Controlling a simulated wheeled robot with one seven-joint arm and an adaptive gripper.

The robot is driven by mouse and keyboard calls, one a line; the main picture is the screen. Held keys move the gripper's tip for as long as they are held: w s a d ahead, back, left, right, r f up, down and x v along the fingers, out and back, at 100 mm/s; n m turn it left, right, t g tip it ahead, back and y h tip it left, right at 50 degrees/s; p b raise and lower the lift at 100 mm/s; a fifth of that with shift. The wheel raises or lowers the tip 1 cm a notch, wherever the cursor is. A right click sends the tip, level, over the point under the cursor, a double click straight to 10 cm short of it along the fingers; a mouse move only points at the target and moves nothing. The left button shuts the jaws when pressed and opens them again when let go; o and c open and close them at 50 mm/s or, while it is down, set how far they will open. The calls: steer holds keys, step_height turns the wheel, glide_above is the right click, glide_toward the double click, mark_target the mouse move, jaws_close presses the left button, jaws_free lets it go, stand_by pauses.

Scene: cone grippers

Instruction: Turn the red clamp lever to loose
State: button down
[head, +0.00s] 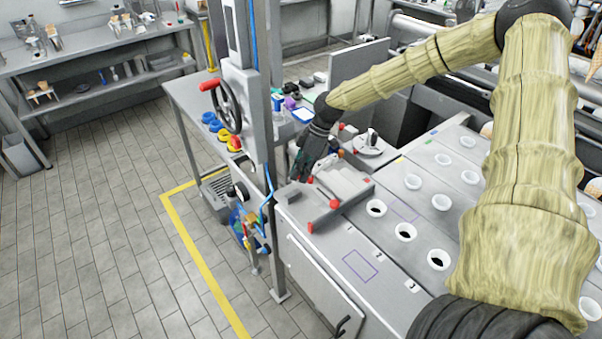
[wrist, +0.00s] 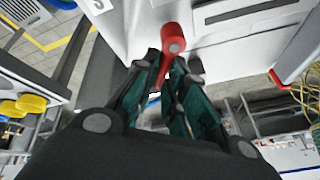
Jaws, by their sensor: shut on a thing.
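The red clamp lever (wrist: 172,42) is in the upper middle of the wrist view. Its round knob points toward the top of that picture, and its narrower arm runs down between my fingers. My gripper (wrist: 168,75) is shut on this lever, with one dark green finger on each side. In the head view my gripper (head: 307,168) reaches down to the left end of the grey machine bed, beside a grey fixture block (head: 342,186). There the held lever is mostly hidden by my fingers. The lever's pivot cannot be made out.
Red knobs (head: 335,203) sit on the fixture near my gripper. A grey upright column with a handwheel (head: 228,108) stands close on the left. White ringed holes (head: 404,232) line the machine top at right. The tiled floor (head: 100,220) at left is clear.

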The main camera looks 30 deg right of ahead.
steer(key=n, duration=0.2)
steer(key=s+n+g+b, duration=0.1)
steer(key=n, duration=0.1)
steer(key=n+g, duration=0.1)
steer(key=shift+s+a+n+b, duration=0.15)
steer(key=shift+a+n+b, duration=0.1)
steer(key=shift+n+b, duration=0.15)
steer(key=shift+h, duration=0.3)
steer(key=c, duration=1.5)
jaws_free()
steer(key=v, duration=1.2)
